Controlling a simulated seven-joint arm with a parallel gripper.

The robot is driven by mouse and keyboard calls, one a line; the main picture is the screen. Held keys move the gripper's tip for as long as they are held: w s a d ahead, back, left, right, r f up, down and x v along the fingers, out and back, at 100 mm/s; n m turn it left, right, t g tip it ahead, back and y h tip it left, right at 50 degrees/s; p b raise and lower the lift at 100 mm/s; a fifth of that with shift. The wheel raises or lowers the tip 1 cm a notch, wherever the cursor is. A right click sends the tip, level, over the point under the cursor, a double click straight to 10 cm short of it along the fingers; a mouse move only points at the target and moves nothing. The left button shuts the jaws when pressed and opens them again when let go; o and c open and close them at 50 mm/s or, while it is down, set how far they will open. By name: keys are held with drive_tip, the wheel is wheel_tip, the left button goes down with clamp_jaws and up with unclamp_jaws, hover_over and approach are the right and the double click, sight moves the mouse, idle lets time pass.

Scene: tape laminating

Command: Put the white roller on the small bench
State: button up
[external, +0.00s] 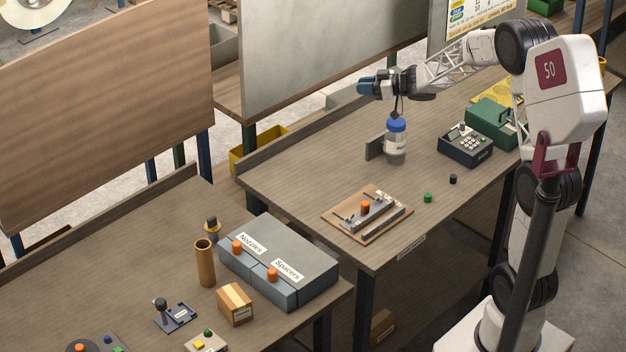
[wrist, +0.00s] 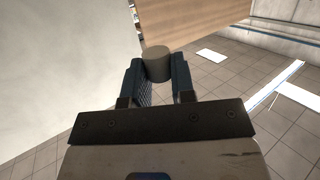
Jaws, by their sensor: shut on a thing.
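My gripper (external: 368,87) is high above the back of the right-hand bench (external: 300,165), pointing left. In the wrist view, its two dark fingers (wrist: 158,78) are shut on a plain grey-beige cylinder, which I take to be the white roller (wrist: 157,58); it looks shaded. One end of the roller sticks out past the fingertips. In the external view I cannot make out the roller at the fingers. A left-hand bench (external: 120,245) stands at the front left. I cannot tell which bench is the small one.
A blue-capped bottle (external: 396,148) stands below my wrist. A board with a metal fixture (external: 370,214), a keypad device (external: 465,145) and a green case (external: 492,120) are on the right-hand bench. Drawers (external: 280,255), a brown tube (external: 205,262) and a carton (external: 235,304) crowd the left-hand bench.

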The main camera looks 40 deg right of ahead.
drive_tip(key=s+d+m+t+h, duration=0.1)
drive_tip(key=s+d+m+h, duration=0.1)
drive_tip(key=s+d, duration=0.75)
drive_tip(key=s+d+f+h, duration=0.1)
drive_tip(key=s+d+f, duration=0.6)
drive_tip(key=s, duration=0.2)
drive_tip(key=m+t+h, duration=0.1)
drive_tip(key=m+h, duration=0.1)
approach(453, 196)
drive_tip(key=s+d+r, duration=0.2)
drive_tip(key=s+r, duration=0.1)
drive_tip(key=shift+s+a+f, duration=0.2)
drive_tip(key=shift+s, duration=0.2)
drive_tip(key=shift+s+a+f, duration=0.25)
drive_tip(key=shift+s, duration=0.15)
drive_tip(key=shift+w, duration=0.2)
drive_tip(key=shift+w+r+x, duration=0.1)
drive_tip(key=shift+r+x, duration=0.35)
drive_tip(key=shift+x, duration=1.85)
drive_tip(key=shift+w+r+x, duration=0.1)
drive_tip(key=shift+r+x, duration=0.4)
drive_tip(key=shift+x, duration=1.8)
drive_tip(key=shift+w+r+x, duration=0.1)
drive_tip(key=shift+r+x, duration=0.35)
drive_tip(key=shift+x, duration=1.85)
drive_tip(key=shift+a+r, duration=0.1)
